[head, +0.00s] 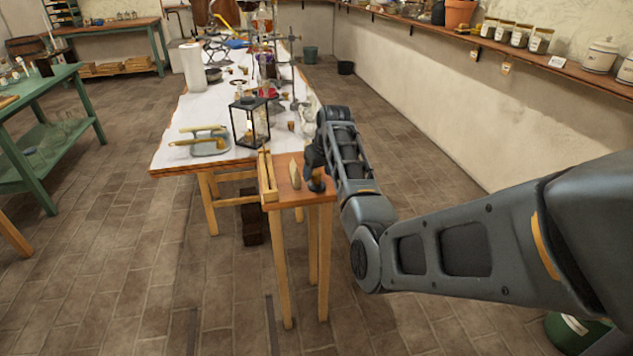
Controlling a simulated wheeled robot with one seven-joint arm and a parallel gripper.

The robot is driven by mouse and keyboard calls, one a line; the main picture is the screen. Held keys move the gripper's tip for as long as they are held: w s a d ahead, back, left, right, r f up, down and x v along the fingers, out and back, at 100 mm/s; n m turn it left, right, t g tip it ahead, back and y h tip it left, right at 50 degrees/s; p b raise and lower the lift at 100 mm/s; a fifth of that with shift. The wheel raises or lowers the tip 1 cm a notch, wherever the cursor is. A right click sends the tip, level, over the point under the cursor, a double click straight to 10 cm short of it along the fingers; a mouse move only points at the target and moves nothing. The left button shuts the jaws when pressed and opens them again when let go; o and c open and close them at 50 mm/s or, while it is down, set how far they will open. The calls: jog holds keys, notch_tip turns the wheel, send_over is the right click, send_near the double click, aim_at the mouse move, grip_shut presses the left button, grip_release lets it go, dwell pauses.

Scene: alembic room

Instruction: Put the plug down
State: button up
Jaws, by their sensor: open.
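My gripper (316,178) points down, low over the right part of a small wooden stand (288,193). Its jaws are open, though the fingers are small and dark here. A small tan, pointed piece (295,173) stands on the stand top just left of my gripper, apart from it. I cannot tell for sure whether this piece is the plug. The spot right under my gripper is partly hidden by the gripper and my wrist.
A wooden rail (266,176) runs along the stand's left edge. Behind it is a long white-topped table (180,153) with a black lantern (250,122), a tray (209,146) and glassware. A green table (38,82) stands left. A wall shelf (560,70) runs along the right. The floor between is clear.

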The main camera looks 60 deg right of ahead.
jog(key=shift+w+d+f, duration=0.1)
jog(key=shift+w+f, duration=0.1)
jog(key=shift+f, duration=0.3)
grip_shut()
